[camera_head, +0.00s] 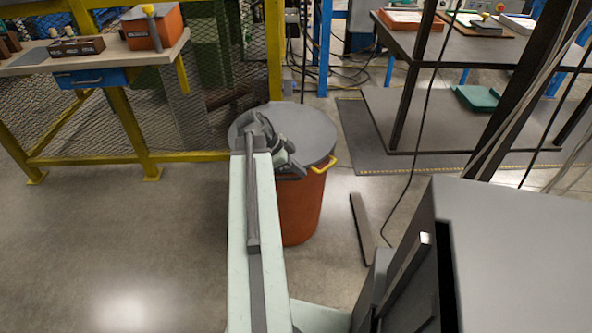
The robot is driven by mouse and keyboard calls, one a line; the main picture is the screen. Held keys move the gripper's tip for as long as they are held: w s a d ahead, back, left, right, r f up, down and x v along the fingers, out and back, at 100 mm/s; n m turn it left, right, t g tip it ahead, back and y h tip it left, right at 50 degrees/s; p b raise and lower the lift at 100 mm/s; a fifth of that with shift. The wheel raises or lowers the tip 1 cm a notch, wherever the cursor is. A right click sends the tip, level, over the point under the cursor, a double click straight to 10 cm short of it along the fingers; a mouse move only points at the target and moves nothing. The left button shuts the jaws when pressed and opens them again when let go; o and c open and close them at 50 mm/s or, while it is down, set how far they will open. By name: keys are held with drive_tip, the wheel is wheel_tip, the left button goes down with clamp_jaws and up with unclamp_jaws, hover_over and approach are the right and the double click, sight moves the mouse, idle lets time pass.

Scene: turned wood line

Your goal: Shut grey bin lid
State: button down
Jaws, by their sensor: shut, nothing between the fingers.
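My arm reaches forward from the bottom of the view and hides the left part of the bin and lid. My gripper (291,171) is over the near part of the lid, shut and empty. I cannot tell whether it touches the lid.
A yellow-framed mesh fence (276,50) stands behind the bin. A workbench (100,56) with an orange box (153,30) is at the left. A dark table (470,45) with a lower shelf is at the right. The floor at left is clear.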

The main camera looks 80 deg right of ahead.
drive_tip(key=shift+w+a+f, duration=0.15)
drive_tip(key=shift+a+f, duration=0.2)
drive_tip(key=shift+f, duration=0.2)
drive_tip(key=shift+r, duration=0.15)
drive_tip(key=r+p, duration=0.7)
drive_tip(key=shift+d, duration=0.3)
drive_tip(key=p+v, duration=0.6)
drive_tip(key=v, duration=0.1)
drive_tip(key=shift+w, duration=0.25)
drive_tip(key=shift+r, duration=0.15)
